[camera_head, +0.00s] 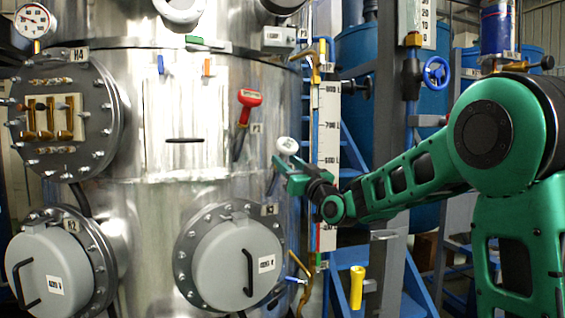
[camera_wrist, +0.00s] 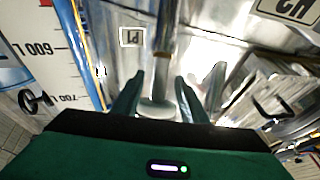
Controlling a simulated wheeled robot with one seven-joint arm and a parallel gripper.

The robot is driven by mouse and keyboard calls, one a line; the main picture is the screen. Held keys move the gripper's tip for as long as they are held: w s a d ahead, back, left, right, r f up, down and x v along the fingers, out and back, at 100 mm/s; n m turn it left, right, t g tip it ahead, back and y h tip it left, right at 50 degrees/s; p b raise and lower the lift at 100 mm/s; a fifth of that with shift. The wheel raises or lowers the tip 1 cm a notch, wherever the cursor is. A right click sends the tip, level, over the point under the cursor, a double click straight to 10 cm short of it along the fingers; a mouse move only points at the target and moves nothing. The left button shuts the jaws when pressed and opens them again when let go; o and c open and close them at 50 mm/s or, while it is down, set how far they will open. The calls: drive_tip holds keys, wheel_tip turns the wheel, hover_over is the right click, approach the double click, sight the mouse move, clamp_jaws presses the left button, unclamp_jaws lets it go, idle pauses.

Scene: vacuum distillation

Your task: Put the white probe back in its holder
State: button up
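The white probe has a round white head (camera_head: 287,146) and shows at the right side of the steel tank in the head view. A slanted grey piece (camera_head: 272,183) shows below it; I cannot tell whether that is its stem or its holder. My gripper (camera_head: 290,171) is at the probe, just below the white head. In the wrist view my two green fingers (camera_wrist: 158,88) stand apart on either side of the white disc-shaped head (camera_wrist: 157,109), which nearly fills the gap. A silver shaft lies beyond it. Finger contact is unclear. No separate empty holder is clearly visible.
A red-handled tool (camera_head: 249,98) is mounted on the tank (camera_head: 180,210) to the left. A white level scale (camera_head: 328,125) stands close to the right of my gripper. A flanged grey hatch (camera_head: 238,265) juts out below. A yellow handle (camera_head: 357,287) is lower right.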

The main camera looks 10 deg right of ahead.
sight(291, 148)
drive_tip(key=shift+w+a+r, duration=0.15)
drive_tip(key=shift+w, duration=0.3)
drive_tip(key=shift+c, duration=0.3)
clamp_jaws()
drive_tip(key=shift+s+r, duration=0.1)
drive_tip(key=shift+r, duration=0.05)
drive_tip(key=shift+s+d+r, duration=0.25)
drive_tip(key=shift+s+r, duration=0.5)
drive_tip(key=shift+r, duration=0.15)
drive_tip(key=shift+s+d+r, duration=0.2)
drive_tip(key=shift+s+r, duration=0.5)
drive_tip(key=shift+r, duration=0.15)
drive_tip(key=shift+s+d+r, duration=0.25)
drive_tip(key=shift+s+r, duration=0.55)
drive_tip(key=shift+r, duration=0.2)
drive_tip(key=shift+s+d+r, duration=0.2)
drive_tip(key=shift+s+r, duration=0.55)
drive_tip(key=shift+r, duration=0.2)
